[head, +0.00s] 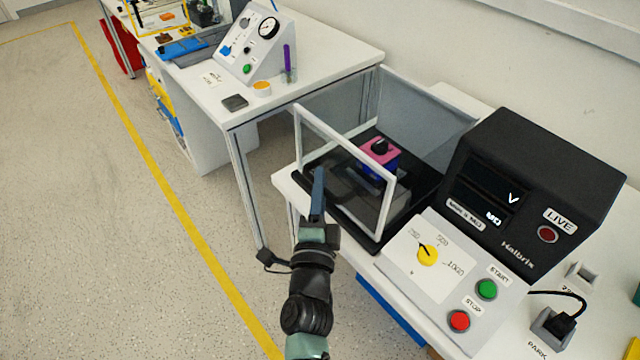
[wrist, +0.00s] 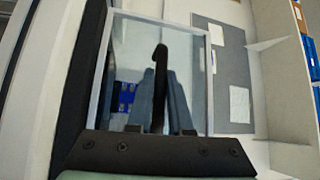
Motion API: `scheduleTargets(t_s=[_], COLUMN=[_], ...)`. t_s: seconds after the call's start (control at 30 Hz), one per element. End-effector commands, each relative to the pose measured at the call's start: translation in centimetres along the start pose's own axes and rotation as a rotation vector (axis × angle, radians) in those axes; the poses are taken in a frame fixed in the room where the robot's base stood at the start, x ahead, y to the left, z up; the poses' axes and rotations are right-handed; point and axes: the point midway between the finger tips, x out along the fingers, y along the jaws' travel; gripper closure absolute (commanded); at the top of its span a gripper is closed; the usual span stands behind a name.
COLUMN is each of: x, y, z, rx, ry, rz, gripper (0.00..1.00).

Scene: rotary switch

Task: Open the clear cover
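The clear cover (head: 340,165) is a see-through panel in a pale frame. It stands along the near-left side of a black-based test bay (head: 400,215), with a grey see-through panel behind. A pink and blue block with a black knob (head: 380,152) sits inside the bay. My gripper (head: 318,185) is in front of the cover's lower left, fingers pointing up. In the wrist view its two fingers (wrist: 160,90) are close together, with the pale-framed panel (wrist: 205,75) behind them. A dark hooked shape shows between them. I cannot tell whether they touch or hold anything.
A black meter box (head: 530,190) and a panel with a yellow knob (head: 427,255), green button (head: 486,289) and red button (head: 459,321) stand right of the bay. Another white table (head: 320,70) is at the back left. The floor at left is clear.

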Motion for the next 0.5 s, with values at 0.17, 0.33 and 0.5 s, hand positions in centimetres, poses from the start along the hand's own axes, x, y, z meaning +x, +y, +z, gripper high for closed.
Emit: scheduleTargets(t_s=[0.17, 0.33, 0.5], x=[-0.02, -0.02, -0.03], y=[0.0, 0.0, 0.01], z=[0.01, 0.02, 0.02], rx=[0.0, 0.0, 0.0], ry=[0.0, 0.0, 0.0], rz=[0.0, 0.0, 0.0], gripper=[1.0, 1.0, 1.0])
